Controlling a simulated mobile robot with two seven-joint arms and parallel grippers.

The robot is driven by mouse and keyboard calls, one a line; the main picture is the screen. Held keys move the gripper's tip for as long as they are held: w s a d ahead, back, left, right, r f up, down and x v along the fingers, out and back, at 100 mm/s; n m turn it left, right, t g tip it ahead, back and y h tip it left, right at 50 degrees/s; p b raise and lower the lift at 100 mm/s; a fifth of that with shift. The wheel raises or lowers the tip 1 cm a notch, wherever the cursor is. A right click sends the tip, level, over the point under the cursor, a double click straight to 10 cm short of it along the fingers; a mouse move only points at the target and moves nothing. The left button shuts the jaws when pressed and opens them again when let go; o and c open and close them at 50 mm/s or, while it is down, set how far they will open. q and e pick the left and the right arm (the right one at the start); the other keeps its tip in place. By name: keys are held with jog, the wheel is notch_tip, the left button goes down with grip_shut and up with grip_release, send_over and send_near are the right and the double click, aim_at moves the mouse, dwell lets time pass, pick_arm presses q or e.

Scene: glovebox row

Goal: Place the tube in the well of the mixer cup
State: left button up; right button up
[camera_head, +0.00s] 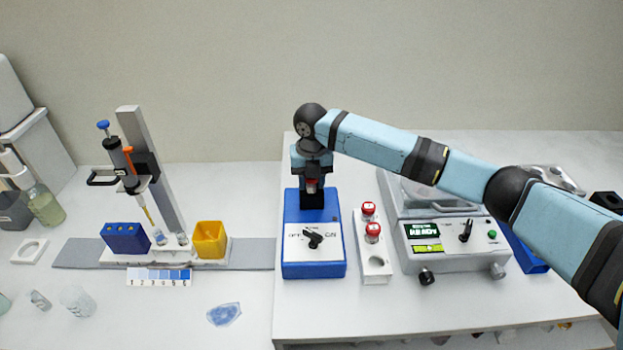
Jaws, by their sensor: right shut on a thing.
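The mixer (314,262) is a blue box with a white front panel and a black knob, standing near the left edge of the right-hand table. Its black cup (312,202) is on top toward the back, partly hidden by my gripper. My right gripper (312,182) points down right over the cup and is shut on a tube. Only a bit of the tube's red cap (312,183) shows between the fingers. I cannot tell whether the tube's lower end is inside the well or above it. My left gripper is not in view.
A white rack (376,264) with two red-capped tubes and an empty front hole stands just right of the mixer. A centrifuge-like device (451,246) with a green display is beyond it. A pipette stand (158,170) with blue and yellow boxes is at left.

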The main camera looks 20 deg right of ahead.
jog(key=o, duration=0.9)
jog(key=shift+f, duration=0.15)
notch_tip(320, 180, up, 12)
jog(key=shift+r+b, duration=0.25)
jog(key=shift+b, duration=0.15)
